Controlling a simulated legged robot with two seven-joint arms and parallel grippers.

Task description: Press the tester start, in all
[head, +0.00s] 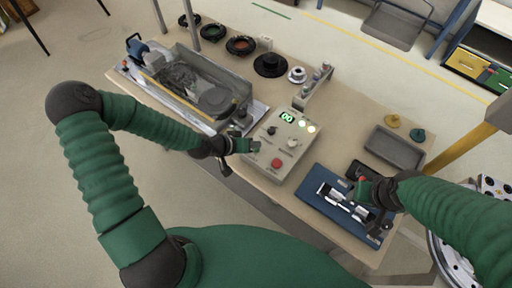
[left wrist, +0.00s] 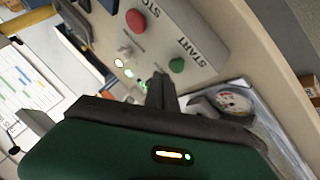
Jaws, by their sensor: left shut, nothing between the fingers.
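The tester (head: 270,140) is a light grey box on the table, with a lit green display (head: 287,117), knobs and a red button (head: 276,163). In the left wrist view its panel (left wrist: 205,40) shows a green button (left wrist: 177,65) beside the word START and a red STOP button (left wrist: 136,20). My left gripper (head: 250,146) is shut and empty at the tester's left edge. In the left wrist view its fingertips (left wrist: 160,80) are close beside the green button; I cannot tell whether they touch it. My right gripper (head: 364,190) is over a blue tray (head: 318,178); its jaws are unclear.
A grey machine bed (head: 245,82) stands left of the tester. Black round parts (head: 270,64) and a silver flanged part (head: 297,75) lie behind. The blue tray holds silver parts (head: 345,203). A grey bin (head: 394,148) stands at the right.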

